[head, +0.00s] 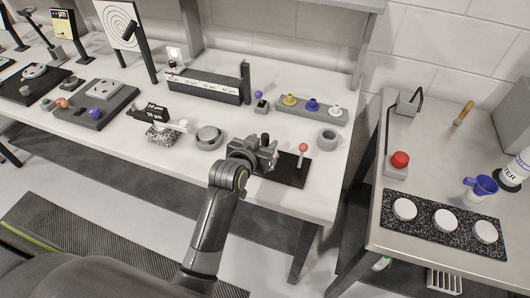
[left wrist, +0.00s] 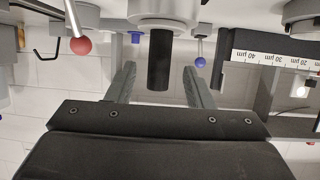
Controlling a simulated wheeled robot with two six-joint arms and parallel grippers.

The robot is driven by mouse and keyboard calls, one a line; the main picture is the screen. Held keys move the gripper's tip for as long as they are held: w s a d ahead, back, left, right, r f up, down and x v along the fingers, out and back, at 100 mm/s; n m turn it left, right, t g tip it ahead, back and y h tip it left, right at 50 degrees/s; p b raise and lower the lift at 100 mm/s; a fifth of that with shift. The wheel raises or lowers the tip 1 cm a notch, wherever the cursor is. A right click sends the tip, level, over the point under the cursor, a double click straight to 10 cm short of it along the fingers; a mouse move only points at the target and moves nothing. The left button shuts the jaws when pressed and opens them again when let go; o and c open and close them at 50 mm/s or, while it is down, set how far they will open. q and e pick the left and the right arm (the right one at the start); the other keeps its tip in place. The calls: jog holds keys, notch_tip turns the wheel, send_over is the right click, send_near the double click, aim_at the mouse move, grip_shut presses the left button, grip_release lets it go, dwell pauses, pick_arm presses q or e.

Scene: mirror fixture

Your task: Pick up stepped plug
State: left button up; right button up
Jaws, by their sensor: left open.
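The likely stepped plug shows in the left wrist view, upside down, as a dark narrow cylinder (left wrist: 160,62) with a wider grey part beyond it. My left gripper (left wrist: 158,85) is open, one finger on each side of the dark cylinder, with a clear gap on both sides. My right gripper is not in view.
A red-ball stick (head: 303,149) stands on the mat just right of my left gripper. A grey round part (head: 208,137) is to its left, a grey ring (head: 327,139) to its right. Behind are a small blue-ball stick (head: 258,96), a scale block (head: 206,86) and a peg tray (head: 293,106).

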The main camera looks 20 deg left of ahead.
aim_at(263, 143)
pick_arm(q)
jog(key=b+x, duration=0.2)
jog(key=x, duration=0.1)
jog(key=shift+d+f+b, duration=0.1)
jog(key=shift+f+b, duration=0.2)
jog(key=shift+f, duration=0.05)
jog(key=shift+w+b, duration=0.3)
jog(key=shift+w, duration=0.15)
grip_shut()
